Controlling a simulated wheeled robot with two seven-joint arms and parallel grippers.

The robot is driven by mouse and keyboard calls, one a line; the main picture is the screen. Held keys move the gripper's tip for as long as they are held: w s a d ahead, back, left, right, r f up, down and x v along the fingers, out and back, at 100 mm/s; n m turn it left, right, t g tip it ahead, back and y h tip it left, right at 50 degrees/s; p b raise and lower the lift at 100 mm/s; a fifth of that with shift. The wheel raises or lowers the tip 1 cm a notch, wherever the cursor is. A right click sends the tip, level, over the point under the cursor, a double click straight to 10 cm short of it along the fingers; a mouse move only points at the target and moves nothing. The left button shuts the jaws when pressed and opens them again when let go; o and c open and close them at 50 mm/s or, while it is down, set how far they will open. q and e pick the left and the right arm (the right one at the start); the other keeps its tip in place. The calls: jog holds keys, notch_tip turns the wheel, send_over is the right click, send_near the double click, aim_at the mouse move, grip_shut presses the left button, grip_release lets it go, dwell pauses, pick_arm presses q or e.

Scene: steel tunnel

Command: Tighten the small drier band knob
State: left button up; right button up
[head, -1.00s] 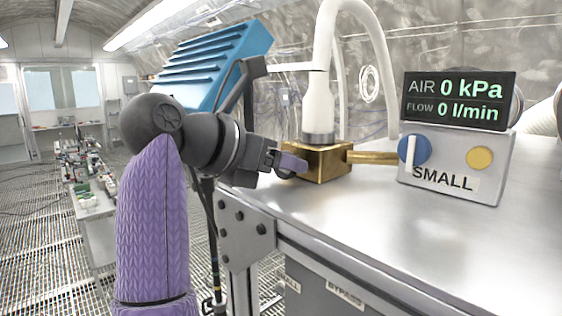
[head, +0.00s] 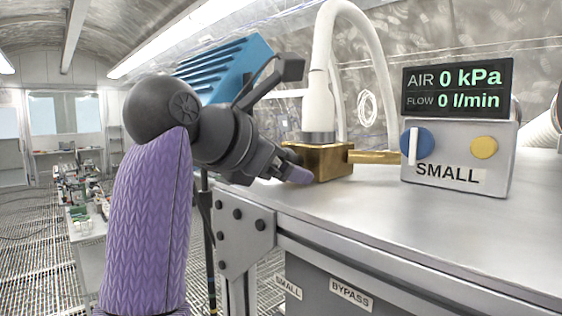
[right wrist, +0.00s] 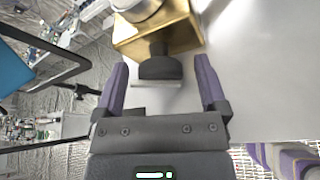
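A brass block (head: 322,161) with a white hose fitting on top sits at the left edge of the steel bench. In the right wrist view, a black knob (right wrist: 160,68) with a pale flat bar projects from the brass block (right wrist: 158,36). My right gripper (right wrist: 161,62) is open, one purple finger on each side of the knob, with gaps visible on both sides. In the head view my right gripper (head: 298,172) is at the block's left side and hides the knob. My left gripper is not in view.
A grey box (head: 460,160) labelled SMALL carries a blue dial (head: 420,143), a yellow button (head: 484,148) and a display (head: 456,88) reading 0 kPa and 0 l/min. A brass pipe (head: 376,157) joins it to the block. A blue ribbed unit (head: 225,70) stands behind my arm. The bench front is clear.

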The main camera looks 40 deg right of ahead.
jog(key=b+v, duration=0.6)
jog(key=v, duration=0.4)
jog(key=shift+b, duration=0.4)
